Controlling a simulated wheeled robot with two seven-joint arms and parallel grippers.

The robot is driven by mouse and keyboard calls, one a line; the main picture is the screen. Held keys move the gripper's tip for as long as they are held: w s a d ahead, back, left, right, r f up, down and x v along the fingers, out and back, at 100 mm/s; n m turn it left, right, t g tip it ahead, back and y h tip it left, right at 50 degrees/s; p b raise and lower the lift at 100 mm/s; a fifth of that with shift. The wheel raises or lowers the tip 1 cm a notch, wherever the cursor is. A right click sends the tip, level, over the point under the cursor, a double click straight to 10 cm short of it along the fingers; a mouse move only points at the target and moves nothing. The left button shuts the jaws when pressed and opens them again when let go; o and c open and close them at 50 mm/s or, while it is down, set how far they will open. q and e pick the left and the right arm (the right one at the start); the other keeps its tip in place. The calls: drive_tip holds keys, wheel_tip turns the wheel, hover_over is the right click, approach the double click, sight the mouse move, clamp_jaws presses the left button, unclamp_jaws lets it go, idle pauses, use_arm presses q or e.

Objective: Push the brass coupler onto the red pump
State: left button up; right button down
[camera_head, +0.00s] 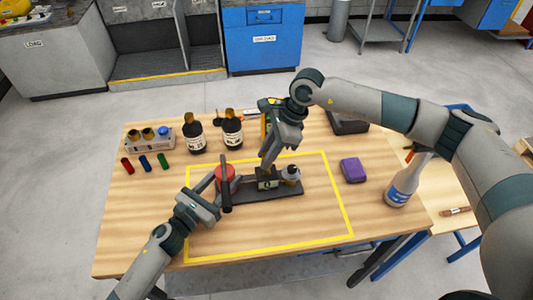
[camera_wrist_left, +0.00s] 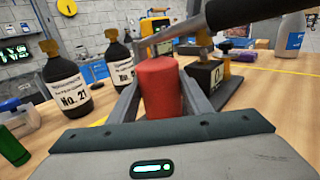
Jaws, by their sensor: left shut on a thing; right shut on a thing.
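The red pump (camera_head: 226,173) is a red cylinder at the left end of a dark base plate (camera_head: 285,189). It also shows large in the left wrist view (camera_wrist_left: 159,88). My left gripper (camera_head: 220,182) is shut around it, with a finger on each side. A dark bar (camera_head: 226,192) crosses over or beside the pump's top. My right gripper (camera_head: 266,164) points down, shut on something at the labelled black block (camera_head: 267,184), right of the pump. Its fingers hide what they hold. I cannot make out the brass coupler.
Two dark bottles (camera_head: 195,136), a rack (camera_head: 150,138) and small coloured cylinders (camera_head: 145,163) stand at the back left. A purple block (camera_head: 352,170) and spray bottle (camera_head: 402,184) are on the right. A yellow outline (camera_head: 340,205) marks mostly clear tabletop.

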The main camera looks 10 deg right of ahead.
drive_tip(key=shift+f, duration=0.85)
drive_tip(key=shift+f, duration=0.65)
idle(0.7)
drive_tip(key=c, duration=1.4)
unclamp_jaws()
drive_tip(key=shift+r, duration=0.15)
drive_tip(key=v, duration=1.1)
drive_tip(key=shift+d+r, duration=0.25)
drive_tip(key=shift+r, duration=0.05)
